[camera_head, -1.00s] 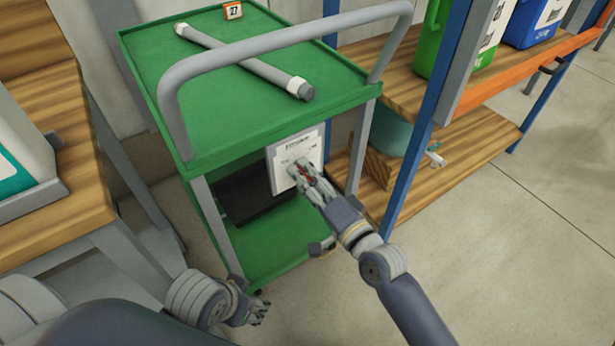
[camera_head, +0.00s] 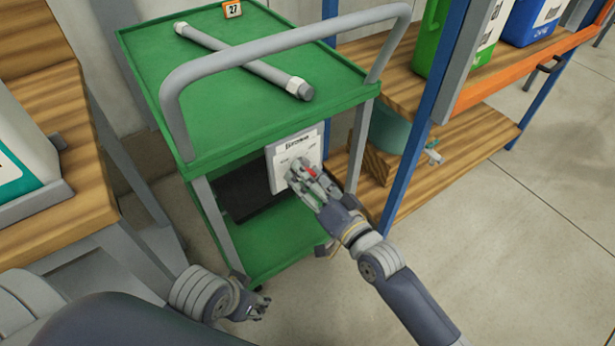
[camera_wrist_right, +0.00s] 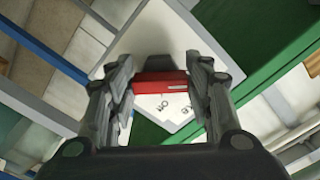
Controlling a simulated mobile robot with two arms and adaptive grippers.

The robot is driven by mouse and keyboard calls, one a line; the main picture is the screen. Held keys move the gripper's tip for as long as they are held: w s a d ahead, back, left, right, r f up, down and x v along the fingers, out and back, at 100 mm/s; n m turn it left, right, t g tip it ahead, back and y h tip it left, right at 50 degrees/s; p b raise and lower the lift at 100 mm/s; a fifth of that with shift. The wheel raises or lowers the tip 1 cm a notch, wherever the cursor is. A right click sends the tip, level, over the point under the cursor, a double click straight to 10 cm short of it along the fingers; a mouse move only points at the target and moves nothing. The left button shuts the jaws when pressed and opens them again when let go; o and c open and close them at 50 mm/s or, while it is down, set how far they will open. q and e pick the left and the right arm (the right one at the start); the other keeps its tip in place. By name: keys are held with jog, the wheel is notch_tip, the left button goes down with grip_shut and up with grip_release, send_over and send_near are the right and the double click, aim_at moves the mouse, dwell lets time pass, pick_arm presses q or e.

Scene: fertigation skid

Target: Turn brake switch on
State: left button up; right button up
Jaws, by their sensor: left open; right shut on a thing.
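The brake switch is a pale panel (camera_head: 282,170) with printed text, mounted upright on the near side of the green cart. Its red handle (camera_head: 311,171) shows between the fingers of my right gripper (camera_head: 304,175). In the right wrist view the red handle (camera_wrist_right: 162,86) lies across between both fingers of the right gripper (camera_wrist_right: 160,92), which is shut on it. The word "Off" is readable on the panel (camera_wrist_right: 148,45) below the handle. The fingers hide part of the panel. My left gripper (camera_head: 256,306) is open and empty, low in front of the cart.
The green cart (camera_head: 150,75) carries a grey pipe (camera_head: 240,60) and a number 27 tag (camera_head: 232,9) on top. A wooden shelf rack with a blue post (camera_head: 408,170) stands close to the right. A wooden bench (camera_head: 70,205) is at left. The floor at right is clear.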

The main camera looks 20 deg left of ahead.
jog(key=shift+f, duration=0.1)
jog(key=o, duration=1)
jog(key=shift+o, duration=0.2)
jog(key=v, duration=1.2)
